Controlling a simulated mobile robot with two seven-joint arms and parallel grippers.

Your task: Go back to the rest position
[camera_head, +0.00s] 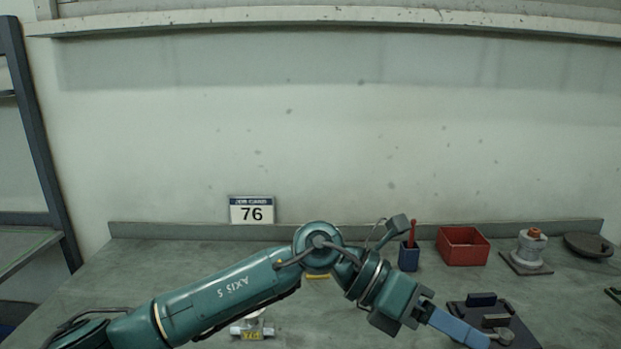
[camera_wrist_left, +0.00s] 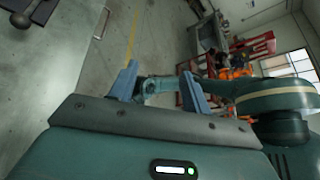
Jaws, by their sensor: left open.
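My left arm reaches in from the lower left across the bench (camera_head: 370,335) in the head view. Its left gripper (camera_head: 478,338) is at the lower right, with a blue finger in front of a dark fixture plate (camera_head: 520,332). I cannot tell whether it touches the plate. In the left wrist view the left gripper (camera_wrist_left: 160,75) shows two blue fingers spread apart, with nothing held between them. A metal valve part with a yellow tag (camera_head: 253,329) lies on the bench below my forearm, partly hidden by it. My right gripper is not seen.
Along the back right stand a blue holder (camera_head: 409,259), a red bin (camera_head: 463,248), a grey part with an orange top (camera_head: 529,246) and a dark round disc (camera_head: 588,245). The bench's back left is clear.

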